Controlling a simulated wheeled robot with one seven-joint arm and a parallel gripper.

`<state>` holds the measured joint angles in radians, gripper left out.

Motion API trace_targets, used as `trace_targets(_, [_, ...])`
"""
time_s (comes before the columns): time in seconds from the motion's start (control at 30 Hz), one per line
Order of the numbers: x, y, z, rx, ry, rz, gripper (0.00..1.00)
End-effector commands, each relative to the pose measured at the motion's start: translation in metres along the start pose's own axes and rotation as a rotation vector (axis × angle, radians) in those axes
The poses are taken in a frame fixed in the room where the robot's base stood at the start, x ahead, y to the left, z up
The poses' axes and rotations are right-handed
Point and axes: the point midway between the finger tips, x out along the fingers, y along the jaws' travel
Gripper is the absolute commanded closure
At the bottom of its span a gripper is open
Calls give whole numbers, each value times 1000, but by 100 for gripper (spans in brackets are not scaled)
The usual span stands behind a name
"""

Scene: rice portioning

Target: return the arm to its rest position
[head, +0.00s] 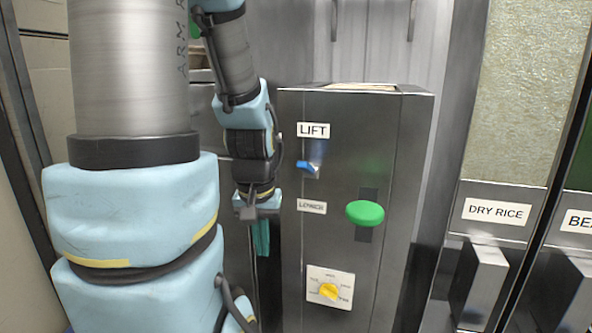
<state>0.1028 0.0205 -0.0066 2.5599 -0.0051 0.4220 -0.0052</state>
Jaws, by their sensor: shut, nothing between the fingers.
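My arm comes down the left side of the head view, with its large links near the camera. My gripper (261,240) hangs below the wrist, just left of the metal control box. Its teal fingers point down and look shut, with nothing seen between them. The gripper's lower end is partly dark against the background. I cannot tell whether it touches the box's side.
A DRY RICE dispenser (508,130) stands to the right. A second dispenser (577,216) is partly cut off.

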Motion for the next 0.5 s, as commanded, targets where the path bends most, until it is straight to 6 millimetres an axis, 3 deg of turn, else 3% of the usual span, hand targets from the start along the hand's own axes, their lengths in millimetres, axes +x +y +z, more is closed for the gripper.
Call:
trace_targets(0.03, [-12, 0, -2, 0, 0, 0, 100])
trace_targets(0.37, [-63, 0, -9, 0, 0, 0, 100])
trace_targets(0.5, [-101, 0, -14, 0, 0, 0, 100])
